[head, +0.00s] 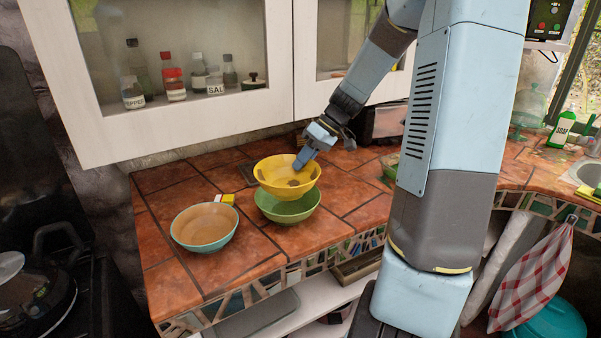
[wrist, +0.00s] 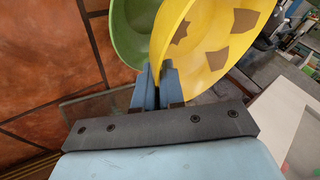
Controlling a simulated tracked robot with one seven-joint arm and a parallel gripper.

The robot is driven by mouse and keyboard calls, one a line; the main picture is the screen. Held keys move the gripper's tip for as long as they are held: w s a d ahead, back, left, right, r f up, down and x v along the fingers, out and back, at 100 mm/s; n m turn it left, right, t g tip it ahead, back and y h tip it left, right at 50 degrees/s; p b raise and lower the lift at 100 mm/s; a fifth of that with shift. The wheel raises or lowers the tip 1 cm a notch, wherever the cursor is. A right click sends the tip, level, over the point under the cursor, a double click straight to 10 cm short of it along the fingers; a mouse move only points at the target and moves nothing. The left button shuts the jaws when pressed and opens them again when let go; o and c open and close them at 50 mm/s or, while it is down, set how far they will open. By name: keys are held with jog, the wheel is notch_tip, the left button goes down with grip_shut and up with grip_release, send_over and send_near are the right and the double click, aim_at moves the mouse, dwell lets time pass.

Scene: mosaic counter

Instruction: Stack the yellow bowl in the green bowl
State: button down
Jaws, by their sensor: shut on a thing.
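The yellow bowl (head: 287,179) is held by its rim in my gripper (head: 301,167), over the green bowl (head: 288,211) on the tiled counter. In the head view the yellow bowl hides the back rim of the green bowl. I cannot tell whether the two bowls touch. In the wrist view my gripper (wrist: 157,85) is shut on the rim of the yellow bowl (wrist: 205,40), which shows brown patches inside. The green bowl (wrist: 128,30) shows behind it to the left.
A teal bowl with a tan inside (head: 205,225) stands to the left on the counter. Cabinets with glass doors (head: 185,60) hang above the back of the counter. The counter's front edge is close to the bowls.

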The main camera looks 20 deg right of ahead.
aim_at(302, 171)
jog(key=shift+w+f, duration=0.25)
jog(key=shift+f, duration=1.45)
jog(key=shift+f, duration=0.6)
jog(key=c, duration=1.5)
grip_release()
